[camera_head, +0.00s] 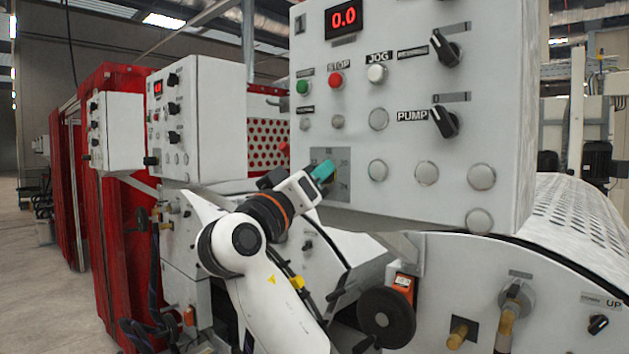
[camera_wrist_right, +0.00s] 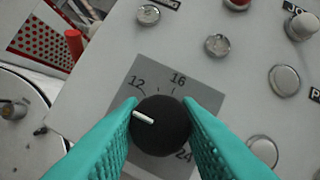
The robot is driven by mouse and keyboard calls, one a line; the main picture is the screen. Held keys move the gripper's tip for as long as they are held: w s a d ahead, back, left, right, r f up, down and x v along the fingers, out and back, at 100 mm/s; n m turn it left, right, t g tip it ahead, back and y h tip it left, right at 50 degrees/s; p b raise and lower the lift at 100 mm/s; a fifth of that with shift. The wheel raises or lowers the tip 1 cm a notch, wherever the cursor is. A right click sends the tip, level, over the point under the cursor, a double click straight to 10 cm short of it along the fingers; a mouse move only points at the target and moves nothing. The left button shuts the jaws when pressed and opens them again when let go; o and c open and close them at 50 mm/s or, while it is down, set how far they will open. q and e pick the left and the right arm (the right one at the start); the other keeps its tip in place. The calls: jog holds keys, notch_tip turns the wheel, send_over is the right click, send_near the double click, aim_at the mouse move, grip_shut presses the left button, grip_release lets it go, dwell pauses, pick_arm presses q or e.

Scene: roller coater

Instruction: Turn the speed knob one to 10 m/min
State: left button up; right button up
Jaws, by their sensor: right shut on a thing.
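The speed knob (camera_wrist_right: 162,128) is a round black dial with a white pointer line, on a grey scale plate (camera_wrist_right: 185,75) marked 12, 16 and 24. The pointer aims up-left in the right wrist view, to the left of the 12, towards the left finger. My right gripper (camera_wrist_right: 160,108) has its teal fingers on both sides of the knob, shut on it. In the head view the right gripper (camera_head: 322,172) is against the plate (camera_head: 343,162) and hides most of the knob. The red display (camera_head: 343,19) reads 0.0. My left gripper is not in view.
The white control panel (camera_head: 400,90) carries a green button (camera_head: 303,87), a red STOP button (camera_head: 336,80), a JOG button (camera_head: 376,73) and black switches (camera_head: 445,122). A black handwheel (camera_head: 386,317) is below. A second control box (camera_head: 215,110) stands left.

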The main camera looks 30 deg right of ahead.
jog(key=o, duration=1)
jog(key=shift+c, duration=0.2)
jog(key=shift+a, duration=0.1)
jog(key=b+v, duration=0.6)
jog(key=v, duration=0.6)
jog(key=shift+w, duration=0.1)
